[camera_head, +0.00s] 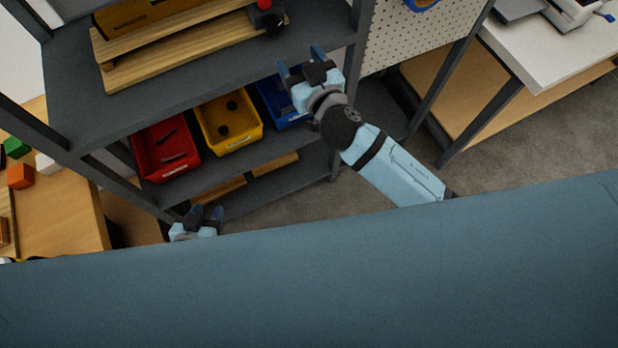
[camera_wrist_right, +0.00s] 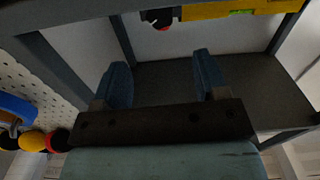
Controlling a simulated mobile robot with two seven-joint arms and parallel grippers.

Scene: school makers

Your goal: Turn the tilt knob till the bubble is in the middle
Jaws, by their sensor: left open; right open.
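A yellow level (camera_head: 140,14) lies on a wooden stand (camera_head: 185,47) on the rack's top shelf. In the right wrist view the level (camera_wrist_right: 215,10) shows at the top edge with a green vial (camera_wrist_right: 240,12); the bubble's position cannot be made out. The red-topped black knob (camera_head: 267,18) is at the stand's right end; it also shows in the right wrist view (camera_wrist_right: 160,17). My right gripper (camera_head: 300,60) is open and empty, to the right of and below the knob in the head view, apart from it. My left gripper (camera_head: 205,212) is open and empty, low by the rack's front.
The grey rack's top shelf (camera_head: 220,80) has bare room before the stand. Red (camera_head: 165,148), yellow (camera_head: 228,122) and blue (camera_head: 278,105) bins sit on the shelf below. A pegboard (camera_head: 410,40) stands to the right. A wooden table (camera_head: 60,215) is at left.

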